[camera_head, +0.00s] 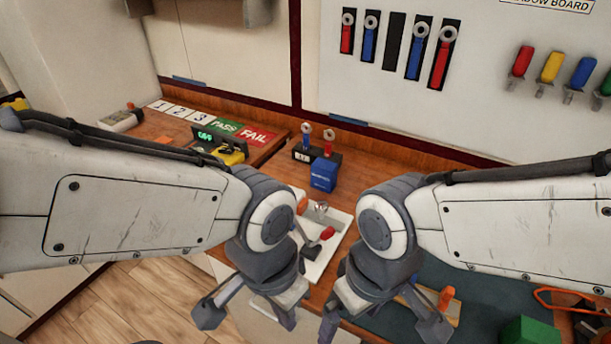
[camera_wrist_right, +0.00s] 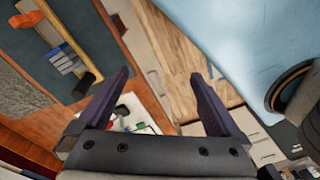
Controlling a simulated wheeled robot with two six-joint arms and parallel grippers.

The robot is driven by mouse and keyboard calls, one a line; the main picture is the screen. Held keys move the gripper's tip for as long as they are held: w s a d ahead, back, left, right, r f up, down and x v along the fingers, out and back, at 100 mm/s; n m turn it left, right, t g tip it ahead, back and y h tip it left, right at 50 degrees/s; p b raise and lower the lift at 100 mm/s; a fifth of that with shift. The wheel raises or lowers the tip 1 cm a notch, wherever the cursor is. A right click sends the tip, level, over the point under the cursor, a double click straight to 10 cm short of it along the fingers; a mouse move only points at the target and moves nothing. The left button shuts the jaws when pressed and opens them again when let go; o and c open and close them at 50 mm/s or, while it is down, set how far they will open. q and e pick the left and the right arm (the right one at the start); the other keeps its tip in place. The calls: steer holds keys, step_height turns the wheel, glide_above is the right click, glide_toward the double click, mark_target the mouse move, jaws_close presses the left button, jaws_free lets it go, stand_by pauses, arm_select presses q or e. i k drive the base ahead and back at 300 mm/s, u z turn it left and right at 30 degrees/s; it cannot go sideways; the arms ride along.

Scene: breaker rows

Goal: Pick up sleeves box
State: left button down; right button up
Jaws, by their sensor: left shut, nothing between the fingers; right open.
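No label reading sleeves is legible, so I cannot tell for sure which object is the sleeves box. A blue box (camera_head: 324,174) with small white print stands on the wooden bench at the middle, beyond both grippers. A green box (camera_head: 527,332) is cut by the bottom edge at the right. My left gripper (camera_head: 247,316) is low in the head view, shut and empty, apart from the blue box. My right gripper (camera_head: 380,328) is open and empty. Its two dark fingers (camera_wrist_right: 162,95) show in the right wrist view with nothing between them.
A black holder (camera_head: 304,155) with upright handled tools stands behind the blue box. A white tray (camera_head: 318,262) with small parts lies between my arms. A green PASS card (camera_head: 224,125) and red FAIL card (camera_head: 255,136) lie left. A tool board (camera_head: 461,65) fills the back wall.

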mark_target(323, 172)
steer(key=u, duration=0.55)
steer(key=k, duration=0.65)
steer(key=u, duration=1.2)
steer(key=i, duration=1.25)
steer(key=z, duration=0.8)
steer(key=i, duration=0.7)
steer(key=z, duration=0.75)
